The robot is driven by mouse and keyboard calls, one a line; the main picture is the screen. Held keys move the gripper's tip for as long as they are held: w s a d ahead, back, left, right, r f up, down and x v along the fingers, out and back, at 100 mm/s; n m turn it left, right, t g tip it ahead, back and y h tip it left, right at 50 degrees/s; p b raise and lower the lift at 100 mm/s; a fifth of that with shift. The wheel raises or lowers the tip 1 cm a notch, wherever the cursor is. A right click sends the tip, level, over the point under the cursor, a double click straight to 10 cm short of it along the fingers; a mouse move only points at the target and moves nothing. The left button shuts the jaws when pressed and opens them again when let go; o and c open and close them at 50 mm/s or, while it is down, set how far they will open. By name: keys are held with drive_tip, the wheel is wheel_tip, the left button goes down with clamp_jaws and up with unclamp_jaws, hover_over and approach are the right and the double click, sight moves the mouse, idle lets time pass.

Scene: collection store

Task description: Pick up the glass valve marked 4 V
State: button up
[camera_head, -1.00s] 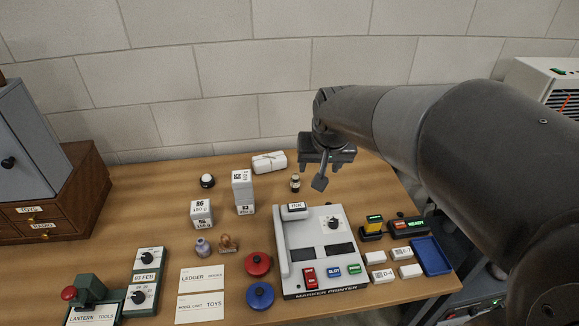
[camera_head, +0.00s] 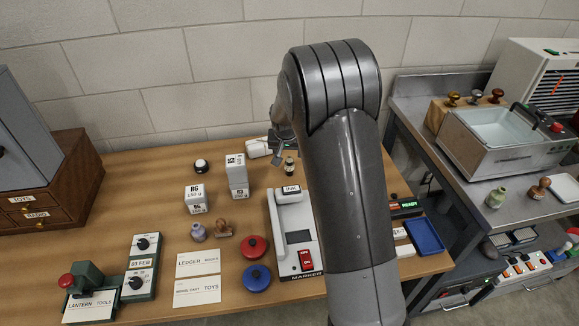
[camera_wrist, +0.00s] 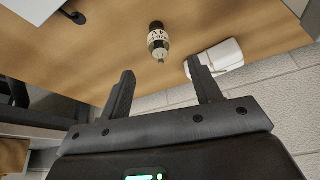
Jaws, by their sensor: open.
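The glass valve (camera_head: 290,166) is a small dark upright cylinder with a pale label, near the back of the wooden table behind the marker printer. In the wrist view the valve (camera_wrist: 159,42) lies just beyond the fingertips, about midway between their lines; its label is upside down and only partly readable. My gripper (camera_wrist: 160,68) is open and empty, its two fingers apart and not touching the valve. In the head view my gripper (camera_head: 278,157) shows only in part, left of the valve; my arm hides the rest.
A white wrapped packet (camera_head: 257,147) lies close behind the valve, near the right finger in the wrist view. The marker printer (camera_head: 281,225) stands in front. Stacked white weight boxes (camera_head: 237,176) stand to the left. The wall (camera_head: 215,95) is close behind.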

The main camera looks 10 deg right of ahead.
sight(289, 159)
drive_tip(key=x, duration=0.5)
drive_tip(key=shift+f, duration=0.1)
drive_tip(key=shift+w+d+x, duration=0.1)
drive_tip(key=shift+w+x, duration=0.05)
drive_tip(key=shift+x, duration=1.2)
drive_tip(key=shift+w+d+x, duration=0.1)
drive_tip(key=shift+w+x, duration=0.05)
drive_tip(key=shift+x, duration=1.2)
drive_tip(key=shift+r, duration=0.2)
drive_tip(key=shift+c, duration=0.5)
drive_tip(key=c, duration=1)
drive_tip(key=shift+o, duration=0.2)
drive_tip(key=shift+r, duration=0.1)
